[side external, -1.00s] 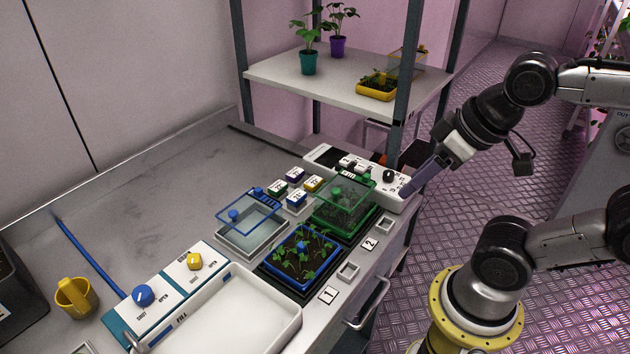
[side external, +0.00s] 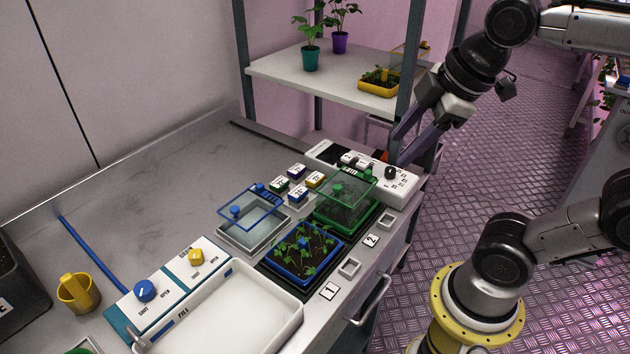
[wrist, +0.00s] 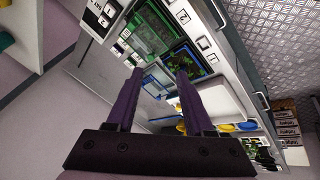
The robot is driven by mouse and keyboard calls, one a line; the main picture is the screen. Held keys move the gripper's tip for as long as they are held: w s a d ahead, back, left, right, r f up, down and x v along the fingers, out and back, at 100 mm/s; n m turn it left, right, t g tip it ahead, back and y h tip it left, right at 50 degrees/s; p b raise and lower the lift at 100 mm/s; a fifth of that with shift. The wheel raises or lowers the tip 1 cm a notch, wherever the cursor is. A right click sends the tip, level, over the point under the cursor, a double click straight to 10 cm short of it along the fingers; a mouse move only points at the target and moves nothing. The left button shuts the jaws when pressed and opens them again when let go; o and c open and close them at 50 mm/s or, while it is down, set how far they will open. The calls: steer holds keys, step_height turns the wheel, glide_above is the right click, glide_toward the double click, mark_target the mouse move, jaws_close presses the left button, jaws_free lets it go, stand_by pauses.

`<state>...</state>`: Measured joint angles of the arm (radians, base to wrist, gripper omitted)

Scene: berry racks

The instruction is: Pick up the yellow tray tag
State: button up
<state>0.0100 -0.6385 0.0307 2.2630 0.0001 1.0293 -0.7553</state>
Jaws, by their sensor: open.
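The yellow tray tag (side external: 315,180) is a small yellow block with a white numbered top. It sits on the bench beside a purple tag (side external: 297,170), a green tag (side external: 282,184) and a blue tag (side external: 297,194). My gripper (side external: 392,153) is open and empty, in the air to the right of the tags, above the white control panel. In the wrist view my gripper (wrist: 160,73) shows two purple fingers apart with nothing between them. The tags are too small there to tell the yellow one.
The white control panel (side external: 403,184) and a green-lidded tray (side external: 318,215) stand close to the tags. A blue seedling tray (side external: 279,270) lies nearer the front. A shelf (side external: 285,76) with a post rises behind my gripper. The bench left of the tags is clear.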

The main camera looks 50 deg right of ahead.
steer(key=w+d+r+n+g, duration=0.25)
steer(key=w+n, duration=0.35)
steer(key=w, duration=0.4)
steer(key=n+g, duration=0.3)
glide_above(315, 177)
step_height(315, 177, down, 17)
steer(key=shift+a+f, duration=0.1)
steer(key=shift+a, duration=0.05)
steer(key=shift+f, duration=3.1)
jaws_close()
